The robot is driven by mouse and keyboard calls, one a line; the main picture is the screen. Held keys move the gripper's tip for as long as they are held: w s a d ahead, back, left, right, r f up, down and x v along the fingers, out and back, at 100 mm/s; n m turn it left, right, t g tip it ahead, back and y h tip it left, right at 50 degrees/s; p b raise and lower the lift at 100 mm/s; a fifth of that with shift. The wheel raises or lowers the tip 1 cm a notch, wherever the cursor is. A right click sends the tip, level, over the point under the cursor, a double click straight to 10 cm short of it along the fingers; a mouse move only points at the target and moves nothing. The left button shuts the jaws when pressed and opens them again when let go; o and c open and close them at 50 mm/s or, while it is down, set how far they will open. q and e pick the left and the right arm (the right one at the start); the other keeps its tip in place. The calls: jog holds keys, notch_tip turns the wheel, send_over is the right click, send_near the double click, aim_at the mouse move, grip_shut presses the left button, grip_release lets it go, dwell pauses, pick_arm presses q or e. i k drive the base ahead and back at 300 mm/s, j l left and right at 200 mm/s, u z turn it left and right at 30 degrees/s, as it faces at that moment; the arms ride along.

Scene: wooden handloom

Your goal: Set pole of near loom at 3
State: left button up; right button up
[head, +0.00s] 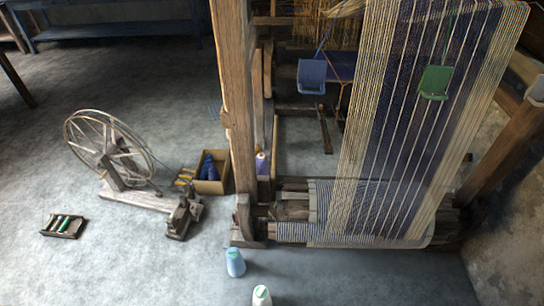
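The near loom fills the centre and right of the head view. Its thick wooden post (236,110) stands upright at the loom's left side. A striped warp sheet (390,130) of dark blue and cream threads slopes down to woven cloth at the wooden beam (445,222) low at the front. No number or scale marks are readable on the loom, so I cannot tell which part is the pole or its setting. The top of the loom is cut off by the frame. Neither of my grippers is in view.
A spinning wheel (110,145) stands on the floor at left, by a cardboard box (211,186) with blue yarn. A small spool tray (64,226) lies at far left. A blue cone (235,262) and a white cone (262,295) stand before the loom. Floor at left front is clear.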

aim_at(272, 203)
jog(key=i+j, duration=0.2)
jog(key=j, duration=0.15)
jog(key=i+j, duration=0.2)
jog(key=j, duration=0.2)
jog(key=i+j+z, duration=0.1)
jog(key=j, duration=0.25)
jog(key=i, duration=0.1)
